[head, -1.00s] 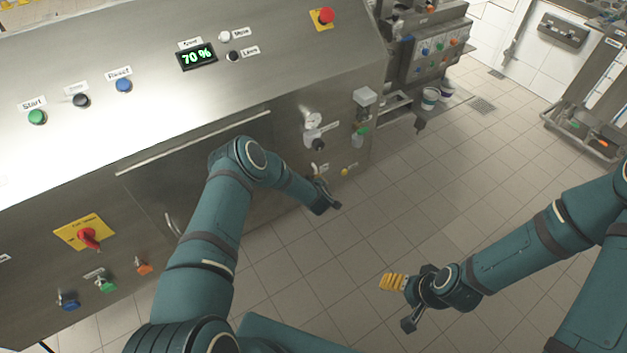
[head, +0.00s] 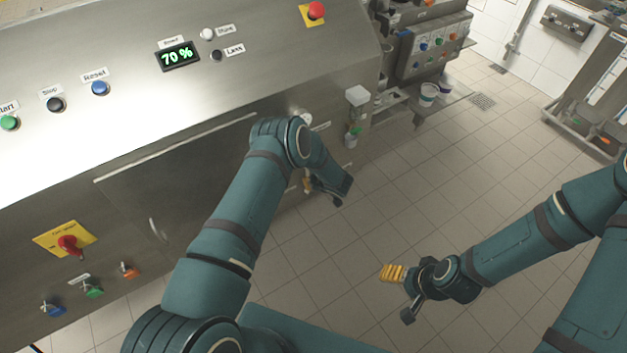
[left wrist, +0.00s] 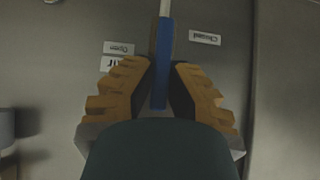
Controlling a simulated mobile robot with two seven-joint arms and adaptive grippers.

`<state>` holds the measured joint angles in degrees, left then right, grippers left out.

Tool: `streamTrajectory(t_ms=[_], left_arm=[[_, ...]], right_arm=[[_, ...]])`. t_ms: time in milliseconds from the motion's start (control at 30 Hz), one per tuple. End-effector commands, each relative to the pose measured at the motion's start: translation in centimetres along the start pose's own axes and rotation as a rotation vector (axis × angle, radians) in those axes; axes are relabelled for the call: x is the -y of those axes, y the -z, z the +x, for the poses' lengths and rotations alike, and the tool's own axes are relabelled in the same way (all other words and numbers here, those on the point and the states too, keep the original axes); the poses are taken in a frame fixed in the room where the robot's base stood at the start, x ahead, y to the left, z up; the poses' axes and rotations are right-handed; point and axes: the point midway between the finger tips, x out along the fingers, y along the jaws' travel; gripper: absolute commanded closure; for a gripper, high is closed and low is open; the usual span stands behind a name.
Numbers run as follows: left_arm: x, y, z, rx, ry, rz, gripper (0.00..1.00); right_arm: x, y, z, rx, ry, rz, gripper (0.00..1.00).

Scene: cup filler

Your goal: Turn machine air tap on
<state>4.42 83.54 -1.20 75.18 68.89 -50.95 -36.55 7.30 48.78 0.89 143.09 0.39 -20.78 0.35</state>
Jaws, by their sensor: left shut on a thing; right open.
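The machine air tap shows in the left wrist view as a blue lever (left wrist: 161,62) with a pale upper end, in front of a grey metal panel. Small labels reading "Open" (left wrist: 118,48) and "Closed" (left wrist: 205,37) sit left and right of it; another label is partly covered. My left gripper (left wrist: 166,75) has its ridged yellow fingers on either side of the lever and is shut on it. In the head view my left gripper (head: 307,183) is at the machine's lower right front, and the tap is not visible there. My right gripper (head: 398,295) is open and empty above the floor.
The steel machine front (head: 200,115) carries a 70 % display (head: 178,56), a red emergency button (head: 316,10) and a red switch (head: 70,243). A white bottle-like part (head: 357,96) stands out at its right end.

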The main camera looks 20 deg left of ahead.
Motion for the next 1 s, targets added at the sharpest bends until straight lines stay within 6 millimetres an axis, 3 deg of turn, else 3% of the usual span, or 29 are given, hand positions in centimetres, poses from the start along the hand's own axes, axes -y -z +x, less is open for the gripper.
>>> streamTrajectory(t_ms=[400,433,500,833,1000], left_arm=[[0.0,-0.1,0.1,0.002,0.003,0.003,1.0],[0.1,-0.1,0.1,0.002,0.004,0.003,0.75],[0.0,-0.1,0.0,0.002,0.003,0.003,0.55],[0.0,-0.1,-0.2,0.001,0.003,0.003,0.55],[-0.1,0.0,-1.9,0.001,0.001,0.003,0.55]], right_arm=[[0.0,0.0,0.0,0.0,0.0,0.0,0.29],[0.0,0.0,0.0,0.0,0.0,0.0,0.29],[0.0,0.0,0.0,0.0,0.0,0.0,0.29],[0.0,0.0,0.0,0.0,0.0,0.0,0.29],[0.0,0.0,0.0,0.0,0.0,0.0,0.29]])
